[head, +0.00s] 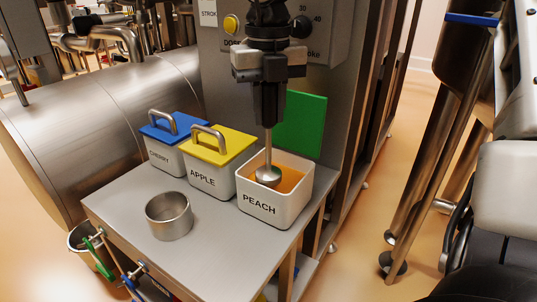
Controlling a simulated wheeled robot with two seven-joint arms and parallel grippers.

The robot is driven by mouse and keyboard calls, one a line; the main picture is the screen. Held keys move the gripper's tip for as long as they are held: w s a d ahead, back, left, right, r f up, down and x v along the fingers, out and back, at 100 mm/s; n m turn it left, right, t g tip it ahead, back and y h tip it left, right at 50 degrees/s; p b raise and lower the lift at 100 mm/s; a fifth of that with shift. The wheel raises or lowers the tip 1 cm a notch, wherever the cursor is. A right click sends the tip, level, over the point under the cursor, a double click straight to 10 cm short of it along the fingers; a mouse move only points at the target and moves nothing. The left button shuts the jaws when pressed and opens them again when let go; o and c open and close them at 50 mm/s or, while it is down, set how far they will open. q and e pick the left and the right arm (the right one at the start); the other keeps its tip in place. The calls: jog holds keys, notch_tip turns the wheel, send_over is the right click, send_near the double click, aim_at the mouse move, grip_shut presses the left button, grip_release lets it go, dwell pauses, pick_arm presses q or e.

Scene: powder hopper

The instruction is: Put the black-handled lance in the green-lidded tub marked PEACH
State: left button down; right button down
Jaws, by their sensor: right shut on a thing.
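The white tub marked PEACH (262,209) stands open on the metal table, with orange powder (291,178) inside. Its green lid (304,125) stands upright at the back of the tub. My right gripper (269,84) is above the tub, pointing down and shut on the black-handled lance (268,142). The lance is upright, its metal shaft reaching down into the tub's mouth. Its rounded metal end is inside the rim, close to the powder; I cannot tell whether it touches. My left gripper is not in view.
The yellow-lidded APPLE tub (209,179) and blue-lidded CHERRY tub (164,157) stand shut to the left. An empty-looking metal cup (169,215) stands in front. Green-handled (101,261) and blue-handled tools hang at the table's front left edge. A panel with a yellow button (231,24) rises behind.

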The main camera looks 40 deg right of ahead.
aim_at(268, 127)
notch_tip(268, 127, down, 4)
jog(key=shift+r, duration=0.1)
jog(key=shift+f, duration=2.35)
jog(key=shift+f+b, duration=0.15)
jog(key=shift+b, duration=0.3)
jog(key=c, duration=1.2)
grip_release()
